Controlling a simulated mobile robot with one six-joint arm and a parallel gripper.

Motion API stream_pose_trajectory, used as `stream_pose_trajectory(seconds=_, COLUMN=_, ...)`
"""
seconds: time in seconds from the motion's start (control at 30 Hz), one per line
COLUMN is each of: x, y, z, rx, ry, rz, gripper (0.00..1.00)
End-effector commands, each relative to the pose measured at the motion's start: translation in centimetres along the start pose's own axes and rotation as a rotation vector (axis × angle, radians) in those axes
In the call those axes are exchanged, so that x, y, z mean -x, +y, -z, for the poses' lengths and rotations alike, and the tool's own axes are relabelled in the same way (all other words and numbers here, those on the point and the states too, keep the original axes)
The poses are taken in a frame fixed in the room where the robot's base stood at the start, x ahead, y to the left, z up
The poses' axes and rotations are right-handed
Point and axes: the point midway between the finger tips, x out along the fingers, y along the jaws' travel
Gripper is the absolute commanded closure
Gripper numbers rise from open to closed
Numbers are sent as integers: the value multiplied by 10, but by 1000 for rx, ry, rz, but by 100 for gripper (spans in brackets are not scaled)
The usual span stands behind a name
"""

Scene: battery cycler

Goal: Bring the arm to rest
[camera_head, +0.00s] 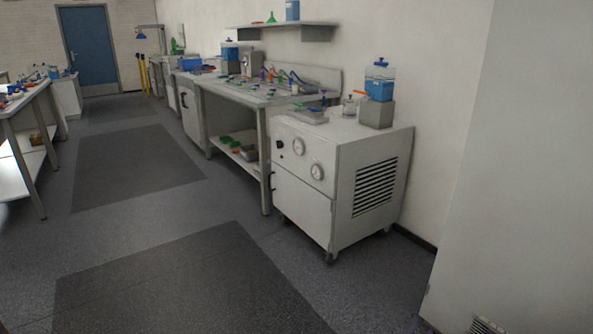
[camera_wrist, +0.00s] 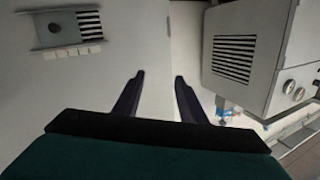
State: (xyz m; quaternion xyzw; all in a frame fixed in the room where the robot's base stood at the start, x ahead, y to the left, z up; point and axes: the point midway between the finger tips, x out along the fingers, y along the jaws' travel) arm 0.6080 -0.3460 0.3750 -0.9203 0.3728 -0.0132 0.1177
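My gripper (camera_wrist: 158,98) shows in the wrist view as two dark fingers at the centre of the picture. The fingers stand apart with a gap between them, and nothing is held. Pale, smooth surfaces show beyond the fingertips. The arm and gripper do not show in the head view.
A white cabinet (camera_head: 305,205) with dials and a vent stands right of centre; the wrist view shows a vented cabinet (camera_wrist: 240,75) on the right. A large pale cabinet or panel (camera_head: 520,170) fills the right edge. A workbench (camera_head: 265,97) runs behind. The floor (camera_head: 225,215) in front is clear.

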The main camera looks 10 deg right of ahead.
Motion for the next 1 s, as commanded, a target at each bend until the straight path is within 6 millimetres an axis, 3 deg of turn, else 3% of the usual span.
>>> stream_pose_trajectory(seconds=0.03, x=6, y=-18, z=8, rx=7, ry=-24, rz=27, gripper=62)
stream_pose_trajectory(seconds=0.17, x=20, y=-53, z=6, rx=28, ry=-98, rz=91, gripper=62)
stream_pose_trajectory(seconds=0.37, x=48, y=-106, z=-4, rx=71, ry=-237, rz=194, gripper=62)
stream_pose_trajectory(seconds=0.6, x=98, y=-161, z=-22, rx=149, ry=-443, rz=317, gripper=62)
stream_pose_trajectory(seconds=0.8, x=155, y=-193, z=-42, rx=242, ry=-651, rz=411, gripper=62)
stream_pose_trajectory(seconds=1.0, x=217, y=-204, z=-60, rx=354, ry=-867, rz=477, gripper=62)
